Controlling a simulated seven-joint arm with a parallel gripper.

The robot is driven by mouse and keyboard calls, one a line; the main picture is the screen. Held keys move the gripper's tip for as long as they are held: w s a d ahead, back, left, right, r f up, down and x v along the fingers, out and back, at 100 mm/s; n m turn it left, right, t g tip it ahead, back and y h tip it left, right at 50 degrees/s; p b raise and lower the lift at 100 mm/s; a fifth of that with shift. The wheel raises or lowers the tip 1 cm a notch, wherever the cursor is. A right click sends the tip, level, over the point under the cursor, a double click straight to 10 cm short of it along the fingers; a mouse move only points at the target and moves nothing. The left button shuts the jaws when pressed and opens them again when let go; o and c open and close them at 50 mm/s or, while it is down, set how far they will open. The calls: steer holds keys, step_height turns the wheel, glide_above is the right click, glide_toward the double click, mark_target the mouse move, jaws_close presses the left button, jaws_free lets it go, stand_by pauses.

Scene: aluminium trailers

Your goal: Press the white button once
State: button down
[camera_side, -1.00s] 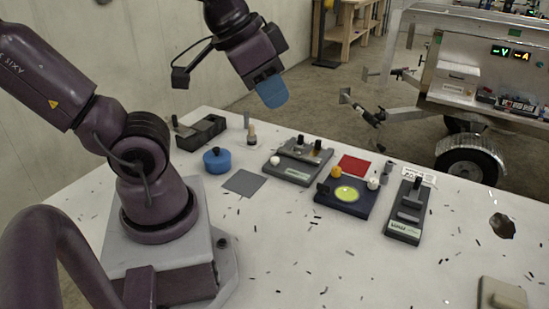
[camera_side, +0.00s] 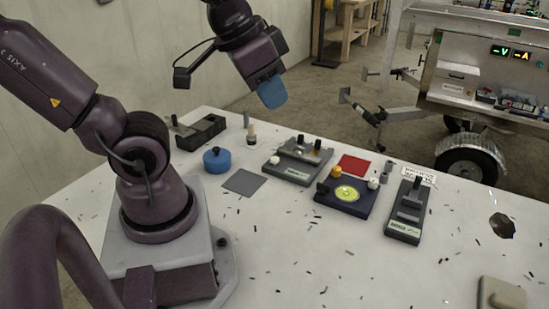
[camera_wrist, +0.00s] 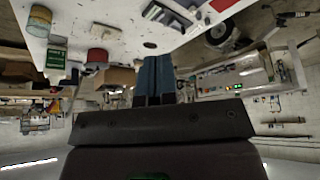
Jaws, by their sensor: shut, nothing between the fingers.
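Two small white knobs show in the side view. One white knob (camera_side: 373,183) sits on the right edge of a dark blue panel (camera_side: 333,206) with a yellow-green disc (camera_side: 347,193) and an orange knob (camera_side: 336,172). The other white knob (camera_side: 275,160) is at the left end of a grey device (camera_side: 298,172). I cannot tell which is the button, or whether either is pressed. My gripper (camera_side: 272,96) is shut and empty, high above the far edge of the table, apart from both knobs. Its blue fingers (camera_wrist: 153,80) lie together in the wrist view.
A blue round container (camera_side: 216,161), a grey square (camera_side: 243,182), a red square (camera_side: 354,165) and a grey slider device (camera_side: 407,212) lie on the white table (camera_side: 280,245). Small dark bits are scattered there. A trailer (camera_side: 480,85) stands behind.

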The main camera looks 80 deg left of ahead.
steer(key=w+a+f+n+g+h, duration=0.2)
steer(key=w+a+f+n+g, duration=0.1)
steer(key=a+f+n, duration=0.4)
steer(key=n+t, duration=0.7)
steer(key=n, duration=1.1)
glide_above(274, 159)
step_height(274, 159, down, 12)
steer(key=shift+f, duration=0.2)
steer(key=shift+f, duration=4.4)
steer(key=shift+f, duration=0.15)
steer(key=shift+f, duration=0.25)
